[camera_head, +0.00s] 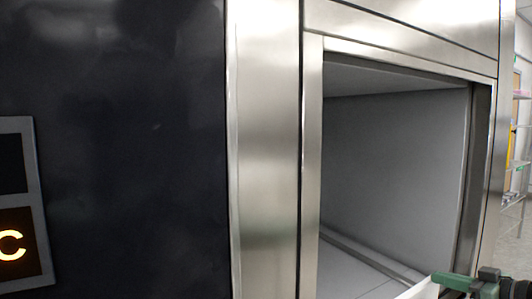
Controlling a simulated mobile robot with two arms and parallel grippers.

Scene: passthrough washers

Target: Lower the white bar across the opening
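The opening (395,170) is a square, steel-framed recess with grey inner walls, right of centre in the head view. A short piece of a white bar (420,290) shows at the bottom edge, in front of the opening's lower right corner. It slants up to the right, and the rest is cut off by the picture's edge. My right gripper (468,282), green and dark grey, is at the bottom right, against or just beside the bar's upper end. My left gripper is not in view.
A steel post (265,150) and a large dark panel (130,150) fill the left side. A lit display (22,245) with an orange letter is at the far left. Wire shelving (518,170) stands at the right edge. The visible inside of the opening is empty.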

